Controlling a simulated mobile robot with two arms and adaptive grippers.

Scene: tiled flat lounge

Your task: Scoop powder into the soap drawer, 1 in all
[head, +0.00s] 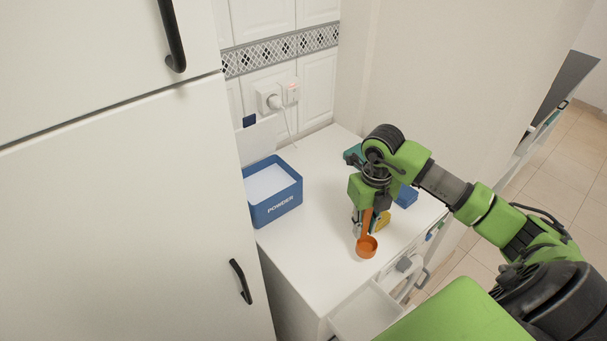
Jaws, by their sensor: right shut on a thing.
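The blue powder box (277,207), labelled POWDER and filled with white powder (268,182), stands open at the back left of the white worktop. My right gripper (370,207) is shut on the handle of an orange scoop (366,247), to the right of the box. The scoop hangs with its bowl low over the worktop; its bowl looks orange inside, and I see no powder in it. The soap drawer (366,312) is pulled out at the front of the machine, below and in front of the scoop. My left gripper is out of view.
A blue item (406,196) and a yellow item (383,221) sit behind my right gripper, partly hidden. A tall white cabinet (120,220) borders the worktop on the left. A wall socket with a plug (273,101) is behind. The worktop between box and scoop is clear.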

